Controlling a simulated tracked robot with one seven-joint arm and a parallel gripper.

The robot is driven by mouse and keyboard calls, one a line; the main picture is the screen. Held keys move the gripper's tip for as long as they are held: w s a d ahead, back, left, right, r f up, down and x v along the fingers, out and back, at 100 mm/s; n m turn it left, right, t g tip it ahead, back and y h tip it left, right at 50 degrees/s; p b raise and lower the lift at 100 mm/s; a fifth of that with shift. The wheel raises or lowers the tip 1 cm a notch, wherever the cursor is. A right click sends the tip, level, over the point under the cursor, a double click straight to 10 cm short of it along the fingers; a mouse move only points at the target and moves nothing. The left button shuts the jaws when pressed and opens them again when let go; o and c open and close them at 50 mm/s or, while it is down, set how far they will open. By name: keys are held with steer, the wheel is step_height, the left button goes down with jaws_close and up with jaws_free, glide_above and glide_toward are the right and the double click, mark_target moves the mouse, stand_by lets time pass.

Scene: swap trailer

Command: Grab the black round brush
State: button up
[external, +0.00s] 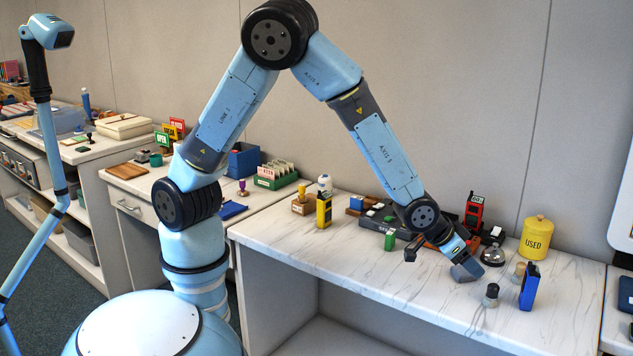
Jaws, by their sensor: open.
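A small round piece with a dark top and paler base (490,295) stands upright near the right front of the marble counter. It may be the black round brush, but it is too small to be sure. My gripper (439,262) is low over the counter, to the left of this piece and apart from it. Its fingers are spread, one dark and one grey in the picture, and nothing shows between them. How far the fingertips are above the counter is hard to tell.
A blue upright holder (529,287) and a small beige-topped piece (517,272) stand close to the dark-topped piece. A yellow USED canister (536,238) and a silver bell (493,256) are behind. A dark tray (385,222) lies behind my forearm. The counter's front middle is clear.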

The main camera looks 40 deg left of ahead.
mark_target(493, 286)
steer(key=x, duration=1.4)
steer(key=shift+s+d, duration=0.15)
steer(key=shift+s, duration=0.1)
steer(key=shift+c, duration=0.4)
steer(key=c, duration=1)
steer(key=shift+o, duration=0.2)
steer(key=shift+r, duration=0.15)
